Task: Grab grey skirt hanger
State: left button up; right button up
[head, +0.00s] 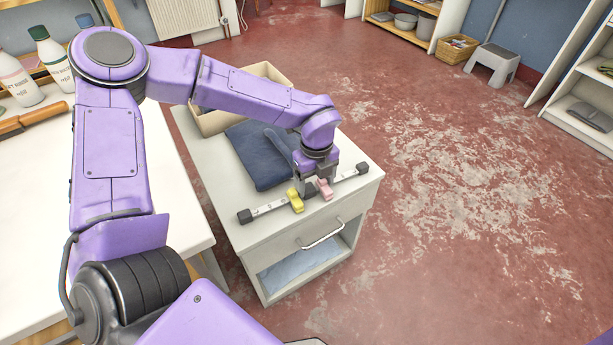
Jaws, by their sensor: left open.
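The grey skirt hanger (268,208) lies on top of the white cabinet, near its front edge. It is a thin bar with a dark clip at each end. A yellow peg (296,201) and a pink peg (325,189) are at the middle of the bar; I cannot tell whether they are fixed to it. My left gripper (312,191) points down at the middle of the bar, open, just behind the pegs. It hides part of the bar, and I cannot tell whether the fingers touch it. My right gripper is out of view.
A folded dark blue cloth (258,155) lies behind the hanger, and an open beige box (262,75) stands at the cabinet's back. The cabinet (350,208) has a drawer handle (322,234) in front. A white table (35,180) with bottles (52,58) is at left.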

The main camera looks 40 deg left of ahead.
pick_arm(q)
jog(key=shift+r, duration=0.15)
jog(key=c, duration=0.7)
jog(key=shift+c, duration=0.3)
dwell(0.6)
